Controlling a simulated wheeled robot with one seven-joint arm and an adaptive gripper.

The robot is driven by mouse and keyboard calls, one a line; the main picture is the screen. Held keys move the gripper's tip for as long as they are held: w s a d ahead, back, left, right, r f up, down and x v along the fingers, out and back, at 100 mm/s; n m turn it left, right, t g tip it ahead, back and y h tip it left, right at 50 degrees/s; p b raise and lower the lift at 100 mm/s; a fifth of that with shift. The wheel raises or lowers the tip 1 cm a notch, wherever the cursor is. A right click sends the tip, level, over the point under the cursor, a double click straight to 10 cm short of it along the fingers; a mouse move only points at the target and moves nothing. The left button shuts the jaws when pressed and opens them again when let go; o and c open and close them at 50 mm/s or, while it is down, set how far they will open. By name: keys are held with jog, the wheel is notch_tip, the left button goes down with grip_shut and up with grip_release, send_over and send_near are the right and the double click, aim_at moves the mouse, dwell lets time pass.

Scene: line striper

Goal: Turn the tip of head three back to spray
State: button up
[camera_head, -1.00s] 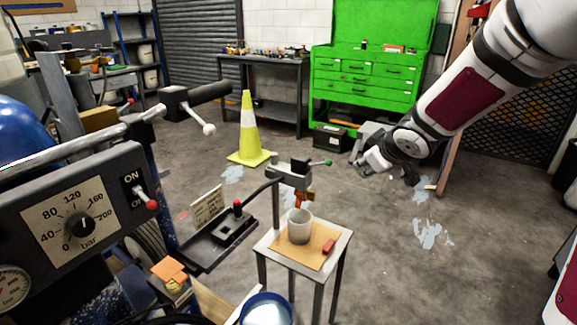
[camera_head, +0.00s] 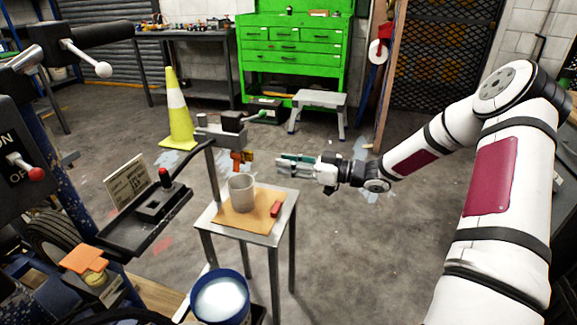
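A grey spray head (camera_head: 222,130) is mounted at the top of a post by the small table, with a green-knobbed lever at its right. An orange tip (camera_head: 241,157) sits under the head, above a grey cup (camera_head: 241,193). Which way the tip is turned is too small to tell. My gripper (camera_head: 282,167) is to the right of the orange tip at about its height, fingers pointing left toward it. Its fingers look apart, with nothing seen between them, and there is a visible gap to the tip.
The cup and a red block (camera_head: 276,209) rest on a brown board (camera_head: 235,220) on the small table (camera_head: 287,213). A black tray (camera_head: 140,232) is at left, a blue bucket (camera_head: 220,300) in front. A yellow cone (camera_head: 178,115) and grey step stool (camera_head: 318,104) stand behind.

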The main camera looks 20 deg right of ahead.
jog(key=b+x, duration=0.2)
jog(key=x, duration=0.7)
jog(key=shift+w+a, duration=0.25)
jog(key=shift+w, duration=0.05)
dwell(0.9)
grip_shut()
